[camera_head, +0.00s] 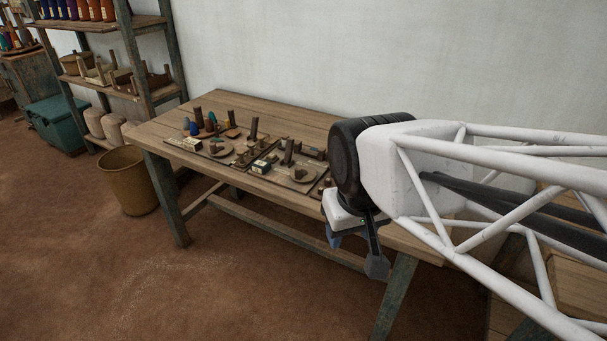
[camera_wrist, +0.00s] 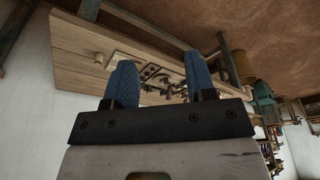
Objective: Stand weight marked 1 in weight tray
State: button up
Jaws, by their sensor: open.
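My gripper (camera_head: 356,252) is open and empty, hanging in front of the table's front edge. In the wrist view its two blue fingers (camera_wrist: 160,75) stand apart, with table items seen between and beyond them. Several small objects and flat boards (camera_head: 215,148) stand on the left and middle of the table, left of my gripper. The weight marked 1 and the weight tray are too small to single out, and no marking can be read. My wrist hides part of the table's middle in the head view.
The wooden table (camera_head: 290,112) is bare along its back. A woven basket (camera_head: 128,182) stands on the floor at its left end. A shelf rack (camera_head: 105,78) with spools and baskets stands by the wall, with a teal chest (camera_head: 55,122) beside it. The floor in front is clear.

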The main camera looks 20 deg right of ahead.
jog(key=w+d+n, duration=0.2)
jog(key=w+n, duration=0.2)
jog(key=w, duration=0.9)
jog(key=n+g+h, duration=0.2)
jog(key=n+g, duration=0.1)
jog(key=n, duration=1)
send_over(320, 189)
jog(key=a, duration=0.1)
notch_tip(320, 189, down, 21)
jog(key=shift+w+r, duration=0.2)
jog(key=shift+f, duration=0.1)
jog(key=shift+d+f, duration=0.15)
jog(key=shift+f, duration=1.05)
jog(key=shift+f, duration=0.1)
